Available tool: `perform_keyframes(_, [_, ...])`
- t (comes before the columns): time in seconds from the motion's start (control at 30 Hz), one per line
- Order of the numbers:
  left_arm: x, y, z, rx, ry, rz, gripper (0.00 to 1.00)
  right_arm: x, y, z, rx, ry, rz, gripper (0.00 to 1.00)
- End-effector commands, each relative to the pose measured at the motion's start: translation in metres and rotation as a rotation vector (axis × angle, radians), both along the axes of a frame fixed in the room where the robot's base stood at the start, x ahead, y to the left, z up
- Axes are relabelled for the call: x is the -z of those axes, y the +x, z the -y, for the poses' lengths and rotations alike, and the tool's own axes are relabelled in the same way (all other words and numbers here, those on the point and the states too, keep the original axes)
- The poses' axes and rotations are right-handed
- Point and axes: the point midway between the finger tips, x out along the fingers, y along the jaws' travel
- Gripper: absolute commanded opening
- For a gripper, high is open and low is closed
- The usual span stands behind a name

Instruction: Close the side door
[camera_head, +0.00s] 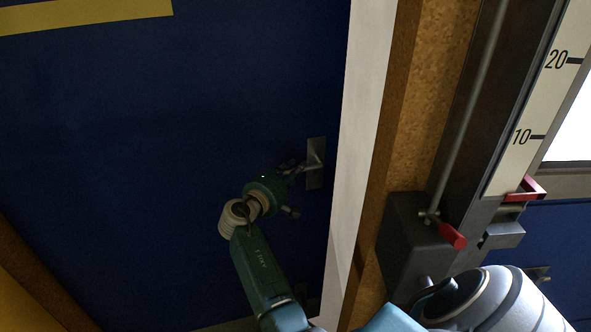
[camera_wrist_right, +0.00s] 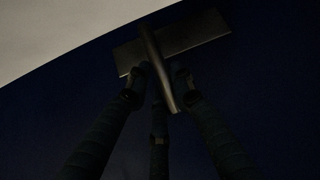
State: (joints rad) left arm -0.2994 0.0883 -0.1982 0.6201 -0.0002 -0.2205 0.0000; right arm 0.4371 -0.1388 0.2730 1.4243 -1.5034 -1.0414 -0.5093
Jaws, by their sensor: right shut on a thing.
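The side door (camera_head: 150,130) is a large dark blue panel that fills the left of the head view. Its metal lever handle (camera_head: 316,150) sits on a small plate near the panel's right edge. My right gripper (camera_head: 304,167) reaches up from below and is shut on the handle. In the right wrist view, the handle (camera_wrist_right: 150,45) crosses its backplate, and the fingers of my gripper (camera_wrist_right: 161,88) are on either side of its bar. The fingers' exact contact is dark. My left gripper is not in view.
A white strip (camera_head: 362,110) and a brown post (camera_head: 419,110) stand right of the panel. Beyond them is a dark metal column with a numbered scale (camera_head: 530,100) and a red-tipped lever (camera_head: 452,236). A yellow stripe (camera_head: 80,14) crosses the panel's upper left.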

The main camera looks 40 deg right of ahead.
Motion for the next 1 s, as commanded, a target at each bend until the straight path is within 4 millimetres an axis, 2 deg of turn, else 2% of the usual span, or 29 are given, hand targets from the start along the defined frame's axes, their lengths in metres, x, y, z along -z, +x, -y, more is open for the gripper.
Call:
perform_keyframes(0.17, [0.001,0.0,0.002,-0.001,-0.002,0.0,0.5,0.002,-0.001,0.001,0.002,0.002,-0.001,0.0])
perform_keyframes(0.37, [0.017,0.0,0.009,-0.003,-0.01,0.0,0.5,0.011,-0.001,0.001,0.004,-0.039,-0.021,0.0])
perform_keyframes(0.8, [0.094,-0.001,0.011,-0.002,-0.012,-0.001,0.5,0.04,-0.003,0.005,0.006,-0.312,-0.149,0.0])
perform_keyframes(1.0, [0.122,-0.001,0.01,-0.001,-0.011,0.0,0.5,0.048,-0.005,0.009,0.008,-0.433,-0.205,0.0])
